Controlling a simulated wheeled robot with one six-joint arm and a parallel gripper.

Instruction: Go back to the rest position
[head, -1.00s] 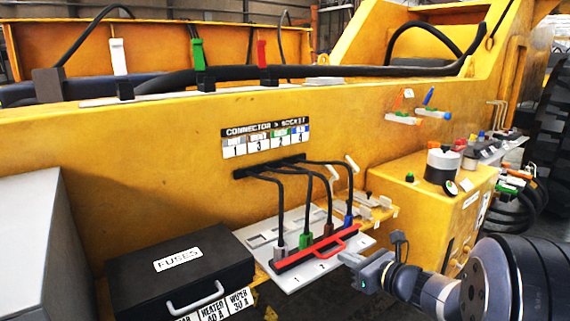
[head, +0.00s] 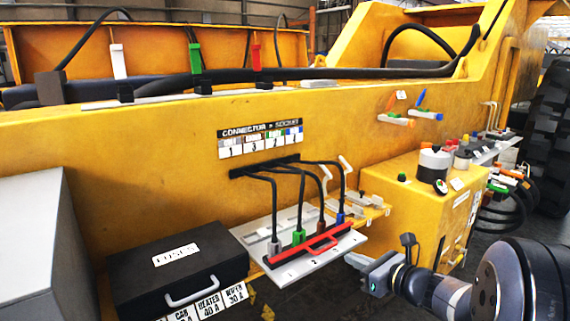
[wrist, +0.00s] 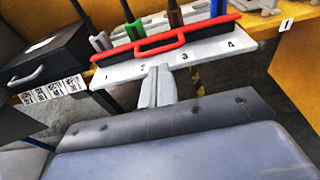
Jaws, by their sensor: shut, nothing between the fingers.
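My gripper (head: 364,264) is at the front right of the connector board, its fingers shut and empty. In the wrist view my gripper (wrist: 156,88) points at the front edge of the white board (wrist: 120,72), apart from or just short of it; the gap is hard to judge. The white socket board (head: 345,243) carries a red-handled bar (head: 318,243) across its front. Grey, green, brown and blue connectors stand behind the bar, with black cables going up to the yellow wall. The green connector (head: 299,237) shows clearly.
A black fuse box (head: 180,265) stands to the left of the board, with fuse labels below it. A yellow cabinet (head: 415,195) with a white-and-black round item (head: 434,165) stands behind my arm. The floor in front of the board looks clear.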

